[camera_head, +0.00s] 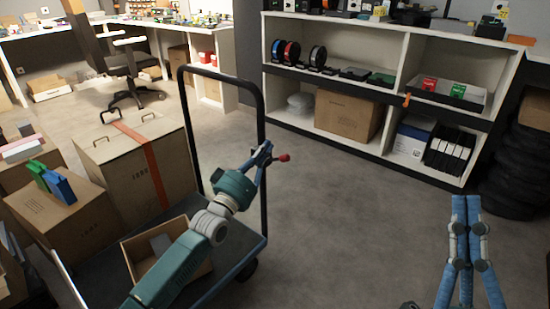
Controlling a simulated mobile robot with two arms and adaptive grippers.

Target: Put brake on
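A platform cart with a dark deck (216,277) and a tall black tubular handle (263,112) stands at the left. A red knob (283,157) on a short dark stem shows just right of the handle's near post; I take it for the brake lever. My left gripper (265,152) is at this post, just left of the knob. Its fingers overlap the post and stem in view, so I cannot tell whether it touches the lever or how far it is open. My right gripper (466,200) points up at the lower right, fingers together and empty.
A large carton (140,165) and a small open box (137,262) are on or by the cart. A carton with green and blue items (65,215) is at the left. A white shelf (395,45) and stacked tyres (515,170) stand at the right. The middle floor is clear.

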